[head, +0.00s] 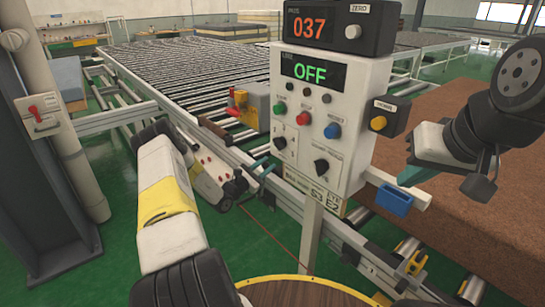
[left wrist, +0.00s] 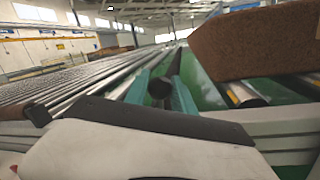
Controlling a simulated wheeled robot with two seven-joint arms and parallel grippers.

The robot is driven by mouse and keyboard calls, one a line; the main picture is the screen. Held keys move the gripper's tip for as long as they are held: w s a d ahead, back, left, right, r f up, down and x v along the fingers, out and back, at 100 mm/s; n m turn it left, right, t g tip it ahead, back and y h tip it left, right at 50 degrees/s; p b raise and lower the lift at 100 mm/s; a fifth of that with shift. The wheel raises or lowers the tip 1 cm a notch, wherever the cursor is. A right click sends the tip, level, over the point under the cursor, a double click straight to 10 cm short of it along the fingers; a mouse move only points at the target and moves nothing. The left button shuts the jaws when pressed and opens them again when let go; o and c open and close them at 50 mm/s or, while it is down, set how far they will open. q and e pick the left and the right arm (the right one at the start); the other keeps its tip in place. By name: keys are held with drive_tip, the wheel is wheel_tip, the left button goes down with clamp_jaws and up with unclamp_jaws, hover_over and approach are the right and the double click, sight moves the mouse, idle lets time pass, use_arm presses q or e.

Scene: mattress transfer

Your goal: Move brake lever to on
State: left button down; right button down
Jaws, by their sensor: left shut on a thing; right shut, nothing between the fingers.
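My left gripper (head: 262,168) reaches down beside the conveyor's side rail, left of the control post. In the left wrist view its two teal fingers (left wrist: 160,95) are on either side of a dark rod with a round black knob (left wrist: 160,88), which looks like the brake lever. The gripper is shut on it. In the head view the lever is hidden by the gripper and arm. The control box (head: 345,120) has a display (head: 313,72) reading green OFF. My right gripper (head: 412,176) is shut and empty, right of the control box.
An upper display (head: 308,27) reads 037. A large brown slab (head: 450,150) lies at the right. A blue holder (head: 394,200) sticks out below the control box.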

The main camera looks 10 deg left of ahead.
use_arm(q)
drive_tip(key=shift+s+d+f+m+h, duration=0.15)
drive_tip(key=shift+s+d+f+m, duration=0.15)
drive_tip(key=shift+s+d+m, duration=0.3)
drive_tip(key=shift+s+d+f+m+h, duration=0.1)
drive_tip(key=shift+s+d+f+m, duration=0.25)
drive_tip(key=shift+s+d+m, duration=0.25)
drive_tip(key=shift+s+d+f+m+h, duration=0.15)
drive_tip(key=shift+s+d+f+m, duration=0.3)
drive_tip(key=shift+d, duration=0.3)
drive_tip(key=shift+d+r, duration=0.1)
drive_tip(key=c, duration=1.1)
unclamp_jaws()
drive_tip(key=shift+o, duration=0.2)
drive_tip(key=shift+r, duration=0.1)
drive_tip(key=v, duration=0.7)
drive_tip(key=shift+s+a, duration=0.2)
drive_tip(key=shift+s, duration=0.1)
